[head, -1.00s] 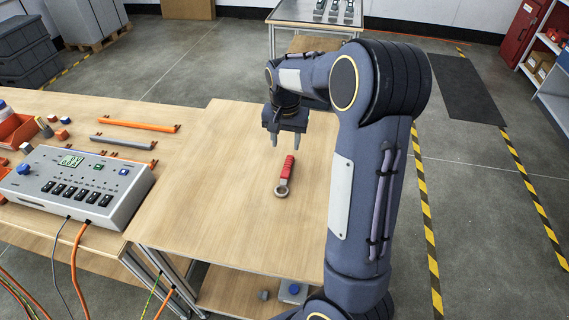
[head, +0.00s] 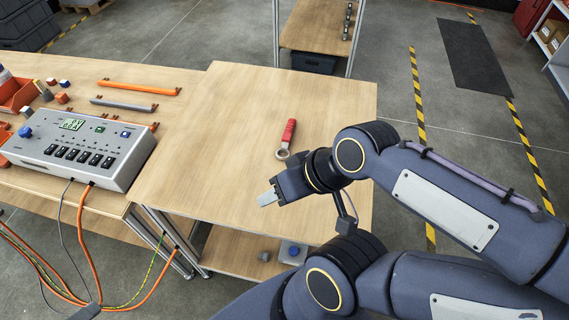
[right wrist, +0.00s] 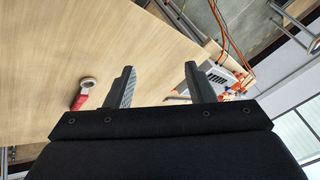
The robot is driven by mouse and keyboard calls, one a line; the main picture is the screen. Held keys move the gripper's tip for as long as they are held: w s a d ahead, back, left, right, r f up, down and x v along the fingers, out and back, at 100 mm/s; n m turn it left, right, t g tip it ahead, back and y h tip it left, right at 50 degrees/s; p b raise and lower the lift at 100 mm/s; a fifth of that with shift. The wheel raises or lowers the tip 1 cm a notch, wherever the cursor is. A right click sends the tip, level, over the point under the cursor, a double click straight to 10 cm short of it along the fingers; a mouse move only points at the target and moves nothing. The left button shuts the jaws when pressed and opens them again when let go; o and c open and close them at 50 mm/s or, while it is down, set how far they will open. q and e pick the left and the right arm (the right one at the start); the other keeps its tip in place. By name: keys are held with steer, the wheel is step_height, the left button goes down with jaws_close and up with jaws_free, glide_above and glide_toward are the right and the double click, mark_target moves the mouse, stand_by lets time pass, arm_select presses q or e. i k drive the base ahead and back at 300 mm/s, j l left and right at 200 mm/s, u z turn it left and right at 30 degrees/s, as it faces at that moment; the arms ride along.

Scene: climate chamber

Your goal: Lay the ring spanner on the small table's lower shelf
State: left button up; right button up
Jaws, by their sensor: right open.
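The ring spanner (head: 287,138) has a red handle and a metal ring end. It lies flat on the small table's top (head: 240,100), ring end toward me. It also shows in the right wrist view (right wrist: 84,92), left of the fingers. My right gripper (head: 268,197) is over the tabletop, nearer to me than the spanner and apart from it. In the right wrist view its two fingers (right wrist: 158,85) are spread with nothing between them. The lower shelf (head: 235,255) shows below the table's front edge, partly hidden by my right arm. My left gripper is not in view.
On the lower shelf are a small grey object (head: 265,256) and a grey-blue item with a blue knob (head: 293,250). A grey control box (head: 85,150) with cables stands on the bench at left. Another shelved table (head: 315,40) stands behind. Most of the tabletop is bare.

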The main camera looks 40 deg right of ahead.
mark_target(245, 237)
steer(key=k+l+u, duration=0.2)
steer(key=k, duration=0.2)
steer(key=k+l+u, duration=0.15)
steer(key=k, duration=0.3)
steer(key=i+l, duration=0.15)
steer(key=i, duration=0.3)
